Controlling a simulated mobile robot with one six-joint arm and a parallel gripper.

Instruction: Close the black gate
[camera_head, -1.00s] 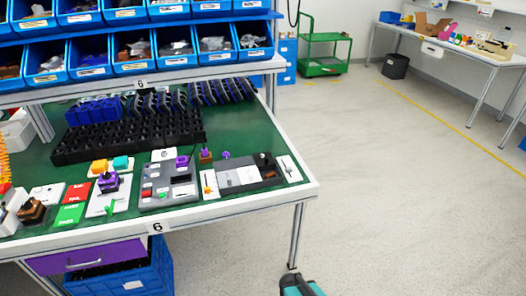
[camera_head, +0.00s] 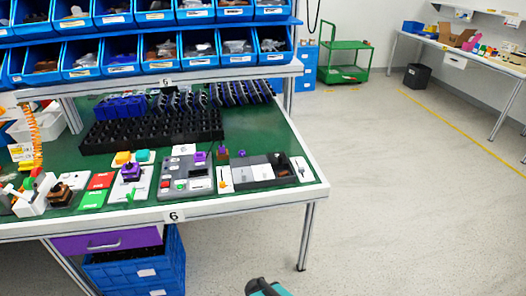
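I cannot pick out a black gate with certainty. The workbench (camera_head: 245,200) carries a grey box-like fixture (camera_head: 262,184) near its right front corner, with pale inserts and a dark slot on its right side. A grey panel (camera_head: 174,194) with small buttons and a dark display stands left of it. Any gate on them is too small to tell open from closed. A dark and teal part of my arm (camera_head: 264,287) shows at the bottom edge, in front of the bench and apart from it. My gripper's fingers are not visible.
Black trays (camera_head: 150,131) fill the bench's back, below shelves of blue bins (camera_head: 125,60). Small switch parts (camera_head: 131,173) and red and green plates (camera_head: 97,190) sit left. Blue crates (camera_head: 140,270) stand underneath. The floor (camera_head: 400,200) right of the bench is clear.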

